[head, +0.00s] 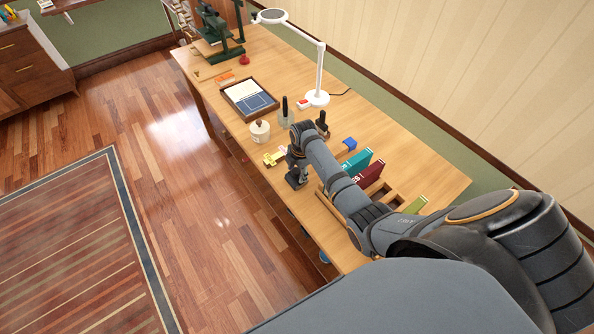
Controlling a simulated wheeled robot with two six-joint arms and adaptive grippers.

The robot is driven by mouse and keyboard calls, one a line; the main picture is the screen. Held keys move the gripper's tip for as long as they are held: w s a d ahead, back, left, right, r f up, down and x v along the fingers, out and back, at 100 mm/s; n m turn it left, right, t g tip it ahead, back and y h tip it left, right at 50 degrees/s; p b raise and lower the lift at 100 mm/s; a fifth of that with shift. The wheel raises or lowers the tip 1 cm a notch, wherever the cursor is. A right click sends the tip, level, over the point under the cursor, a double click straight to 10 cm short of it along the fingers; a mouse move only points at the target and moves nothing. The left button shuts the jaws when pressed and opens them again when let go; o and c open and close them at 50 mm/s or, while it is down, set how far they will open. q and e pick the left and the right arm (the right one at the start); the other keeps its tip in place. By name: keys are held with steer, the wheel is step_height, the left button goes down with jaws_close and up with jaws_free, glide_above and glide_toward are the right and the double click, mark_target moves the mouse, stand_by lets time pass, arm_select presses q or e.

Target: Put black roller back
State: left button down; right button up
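My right arm reaches over the wooden table (425,165) from the lower right. My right gripper (296,178) points down at the table's front part, small and dark, and its fingers are too unclear to tell open from shut. A black upright object (321,124), possibly the black roller, stands behind my wrist. A second dark upright piece (284,104) stands in a grey holder (285,119) to its left. I cannot tell which of them is the roller, or whether anything is in my gripper. My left gripper is out of view.
A yellow item (273,157) and a cream lidded pot (260,131) are left of the gripper. A white lamp (318,97), a framed tray (228,91) and a green press (216,35) are farther back.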

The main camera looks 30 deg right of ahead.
steer(key=shift+r, duration=0.15)
steer(key=shift+r, duration=0.35)
step_height(320, 180, up, 11)
steer(key=s, duration=0.1)
steer(key=shift+s+d+b, duration=0.2)
steer(key=shift+b, duration=0.2)
